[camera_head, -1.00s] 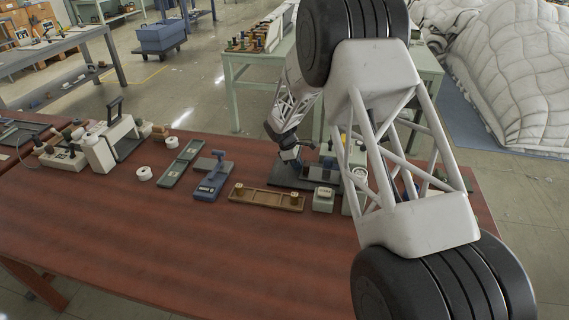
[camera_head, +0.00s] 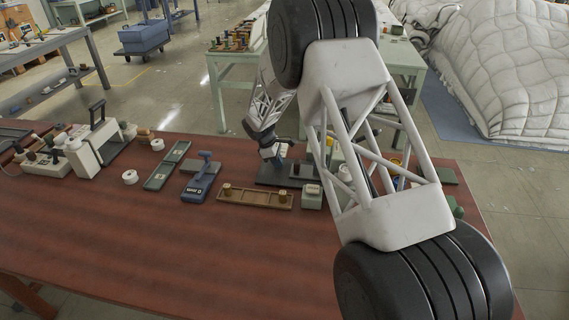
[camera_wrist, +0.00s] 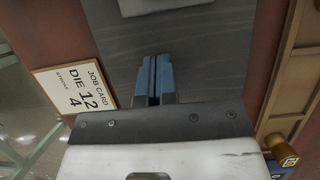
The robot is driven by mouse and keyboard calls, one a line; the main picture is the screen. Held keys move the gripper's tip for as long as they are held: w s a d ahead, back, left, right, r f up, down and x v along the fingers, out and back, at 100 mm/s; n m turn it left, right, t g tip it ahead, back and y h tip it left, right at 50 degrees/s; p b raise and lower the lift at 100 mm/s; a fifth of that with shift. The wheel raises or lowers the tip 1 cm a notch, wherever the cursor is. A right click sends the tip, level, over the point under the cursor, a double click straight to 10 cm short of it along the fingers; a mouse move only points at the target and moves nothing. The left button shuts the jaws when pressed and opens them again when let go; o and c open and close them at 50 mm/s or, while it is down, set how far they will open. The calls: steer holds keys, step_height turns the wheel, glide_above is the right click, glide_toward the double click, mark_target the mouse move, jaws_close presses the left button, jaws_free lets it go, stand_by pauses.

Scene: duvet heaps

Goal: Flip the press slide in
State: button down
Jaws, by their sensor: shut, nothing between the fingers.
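The press appears as a dark grey base (camera_head: 268,180) at the back of the red-brown table, partly hidden by my arm. A flat plate (camera_head: 303,170) shows on it; I cannot tell for sure which part is the slide. My gripper (camera_head: 277,160) is over the left part of this base. In the wrist view my gripper's blue fingers (camera_wrist: 155,82) are shut, with nothing held, over the dark grey base (camera_wrist: 215,55). A light grey part (camera_wrist: 165,5) lies beyond the fingertips at the top edge. Whether the fingertips touch anything is unclear.
A job card (camera_wrist: 75,88) reading "DIE 12" lies left of the base in the wrist view. A wooden tray (camera_head: 255,198) with brass knobs lies in front of the press. A small grey box (camera_head: 312,198) and a blue lever device (camera_head: 200,185) are nearby. The table's front is clear.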

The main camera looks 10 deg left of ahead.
steer(key=v, duration=1)
steer(key=shift+a, duration=0.1)
steer(key=s+d+r+m+y, duration=0.1)
steer(key=s+d+r+m, duration=0.4)
steer(key=s+d+r, duration=0.8)
steer(key=s+d+r+m+y, duration=0.2)
steer(key=s+d+r+m, duration=0.2)
steer(key=s+d+r, duration=0.8)
steer(key=s+d+m+t, duration=0.1)
steer(key=s+d+m, duration=0.2)
steer(key=s, duration=0.6)
steer(key=s+d+m+y, duration=0.1)
steer(key=s+d+m, duration=0.2)
steer(key=s+d, duration=0.4)
steer(key=s+d+m+t, duration=0.1)
steer(key=s+d+m, duration=0.2)
steer(key=s, duration=1)
steer(key=shift+d+f+t, duration=0.3)
steer(key=shift+d+f, duration=0.15)
steer(key=shift+d, duration=0.6)
